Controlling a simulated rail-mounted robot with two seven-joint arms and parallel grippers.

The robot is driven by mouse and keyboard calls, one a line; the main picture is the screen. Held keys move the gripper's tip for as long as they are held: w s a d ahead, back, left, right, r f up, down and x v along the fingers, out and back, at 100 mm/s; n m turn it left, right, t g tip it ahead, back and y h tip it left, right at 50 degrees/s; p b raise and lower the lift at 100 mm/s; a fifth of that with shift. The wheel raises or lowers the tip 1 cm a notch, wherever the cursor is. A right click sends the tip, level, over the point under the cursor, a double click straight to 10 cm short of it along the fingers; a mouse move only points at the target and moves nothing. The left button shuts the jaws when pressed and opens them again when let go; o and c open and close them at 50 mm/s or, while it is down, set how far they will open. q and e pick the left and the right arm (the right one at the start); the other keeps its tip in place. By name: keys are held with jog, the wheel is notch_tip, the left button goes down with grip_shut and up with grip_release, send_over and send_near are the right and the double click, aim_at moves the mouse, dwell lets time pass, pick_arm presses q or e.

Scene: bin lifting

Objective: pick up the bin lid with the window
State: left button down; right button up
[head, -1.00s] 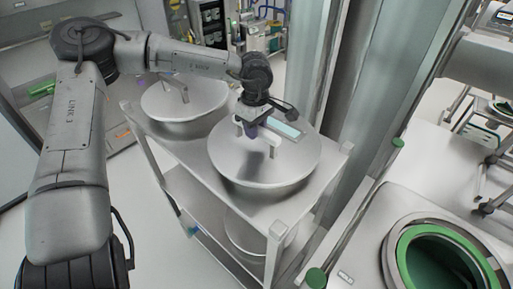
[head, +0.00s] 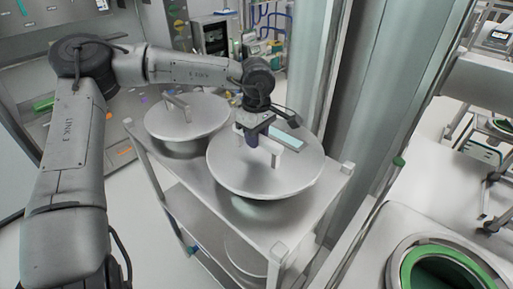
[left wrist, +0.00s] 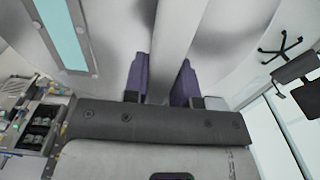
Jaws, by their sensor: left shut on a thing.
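The round metal bin lid with the pale blue window (head: 225,172) is above the metal cart, with its window (head: 287,138) at the back right. It appears raised off the cart top, with a rounded shadowy area below it. My left gripper (head: 252,139) is shut on the lid's upright handle (head: 274,149). In the left wrist view, the purple fingers of my left gripper (left wrist: 161,82) stand on both sides of the handle (left wrist: 170,45), and the window (left wrist: 62,32) shows at the upper left. My right gripper is not in view.
A second round metal lid (head: 205,118) with a handle and no visible window is on the cart (head: 205,190), close behind and left. A tall grey column (head: 370,90) stands just right of the cart. A green-rimmed round opening (head: 408,268) is at the lower right.

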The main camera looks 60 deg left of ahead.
pick_arm(q)
notch_tip(320, 180, up, 25)
jog(key=b, duration=0.1)
jog(key=shift+f, duration=0.15)
dwell(0.4)
jog(key=shift+r, duration=0.2)
notch_tip(320, 180, up, 8)
jog(key=p, duration=0.9)
jog(key=shift+p, duration=0.4)
dwell(0.8)
